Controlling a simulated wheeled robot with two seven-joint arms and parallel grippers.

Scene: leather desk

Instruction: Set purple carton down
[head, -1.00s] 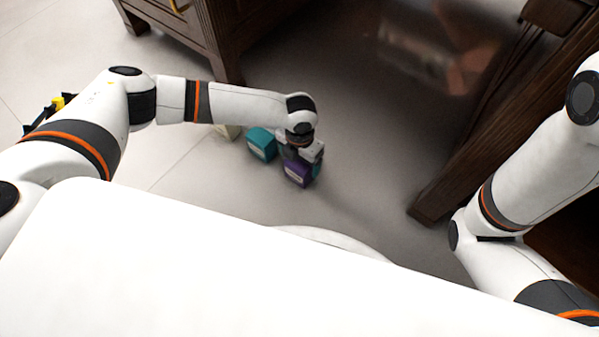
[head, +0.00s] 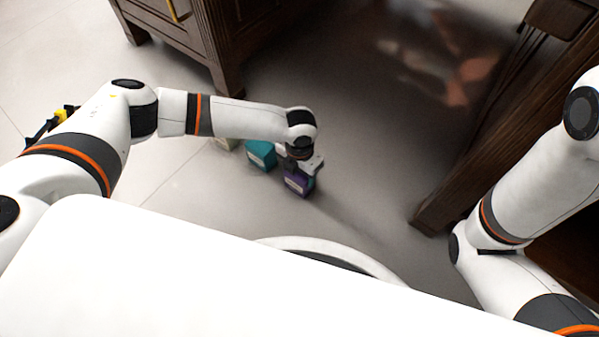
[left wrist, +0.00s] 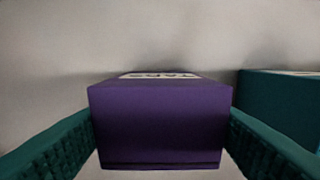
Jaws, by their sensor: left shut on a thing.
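The purple carton (head: 298,184) is below my left gripper (head: 299,168) in the head view, close to the floor; whether it touches the floor I cannot tell. In the left wrist view the purple carton (left wrist: 160,122) fills the middle, with a pale label on its top. The teal fingers of my left gripper (left wrist: 160,140) press on its left and right sides, so the gripper is shut on it. My right gripper is out of view; only the right arm shows.
A teal carton (head: 261,154) stands just left of the purple one, and also at the right edge of the left wrist view (left wrist: 283,105). A pale carton (head: 228,143) is partly hidden behind my arm. A dark wooden cabinet (head: 180,45) and desk leg (head: 470,140) flank clear grey floor.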

